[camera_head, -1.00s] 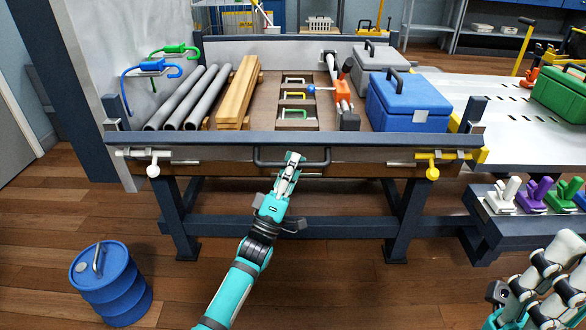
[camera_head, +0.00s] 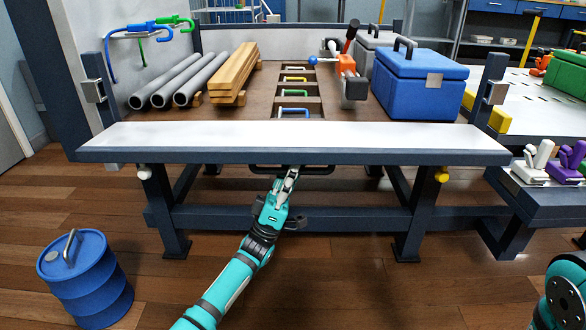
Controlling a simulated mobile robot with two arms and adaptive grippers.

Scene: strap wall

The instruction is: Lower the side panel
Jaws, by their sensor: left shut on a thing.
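The side panel (camera_head: 290,138) is tipped outward at the front of the bed, its pale inner face showing upward. Its dark handle (camera_head: 262,169) hangs below the panel's front edge, partly hidden. My left gripper (camera_head: 290,174) is shut on the handle just under that edge. A white latch knob (camera_head: 144,172) shows below the panel at the left and a yellow one (camera_head: 441,174) at the right. Part of my right arm shows at the bottom right corner; its gripper is out of frame.
Grey pipes (camera_head: 180,80), wooden beams (camera_head: 233,75), a blue cooler (camera_head: 418,84) and an orange-headed tool (camera_head: 346,66) lie on the bed. A blue barrel (camera_head: 86,280) stands on the floor at left. A bench with coloured toggle clamps (camera_head: 568,160) is at right. Floor below the panel is clear.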

